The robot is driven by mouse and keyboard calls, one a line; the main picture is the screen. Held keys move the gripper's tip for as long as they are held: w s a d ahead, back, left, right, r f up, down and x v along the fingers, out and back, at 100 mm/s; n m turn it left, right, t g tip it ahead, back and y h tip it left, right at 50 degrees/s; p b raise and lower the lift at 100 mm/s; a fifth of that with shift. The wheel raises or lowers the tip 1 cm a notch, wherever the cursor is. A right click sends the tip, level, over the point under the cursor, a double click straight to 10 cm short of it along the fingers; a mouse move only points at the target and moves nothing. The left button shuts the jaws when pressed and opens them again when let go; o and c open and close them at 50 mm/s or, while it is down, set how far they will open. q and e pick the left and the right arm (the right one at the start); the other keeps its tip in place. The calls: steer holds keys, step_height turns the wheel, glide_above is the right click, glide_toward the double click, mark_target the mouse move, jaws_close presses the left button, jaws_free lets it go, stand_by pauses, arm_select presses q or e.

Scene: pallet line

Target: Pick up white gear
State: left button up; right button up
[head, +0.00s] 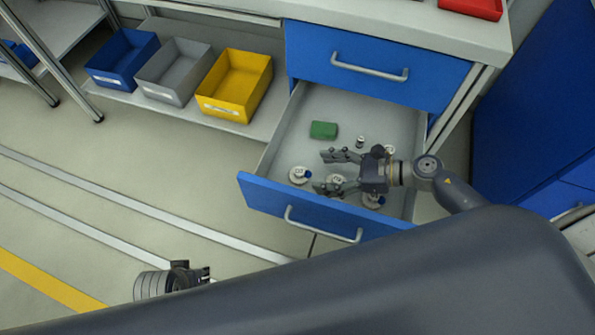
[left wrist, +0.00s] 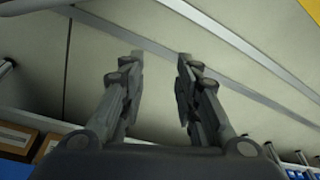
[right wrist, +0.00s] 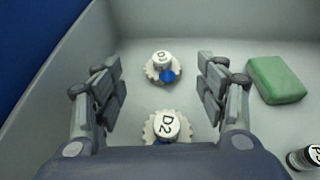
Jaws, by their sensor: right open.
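Several white gears with round labelled hubs lie in the open blue-fronted drawer. One white gear (head: 300,175) lies ahead of my right gripper (head: 322,172); in the right wrist view it (right wrist: 154,75) shows a blue spot and sits between the open fingers (right wrist: 158,70). A nearer gear marked D2 (right wrist: 167,127) is partly hidden by the gripper's body. Other gears (head: 373,201) (head: 390,150) lie beside and under my right wrist. My right gripper is open and empty above the drawer floor. My left gripper (left wrist: 160,62) is open and empty over the floor.
A green block (head: 323,130) and a small labelled cylinder (head: 360,142) also lie in the drawer. Drawer walls surround the right gripper. Blue (head: 122,60), grey (head: 174,72) and yellow (head: 234,84) bins stand on a low shelf to the left. The floor in front is clear.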

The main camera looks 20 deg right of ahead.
mark_target(300, 171)
steer(key=x, duration=0.6)
steer(key=shift+w+a+f, duration=0.15)
steer(key=shift+w, duration=0.2)
steer(key=shift+c, duration=0.2)
steer(key=c, duration=1.1)
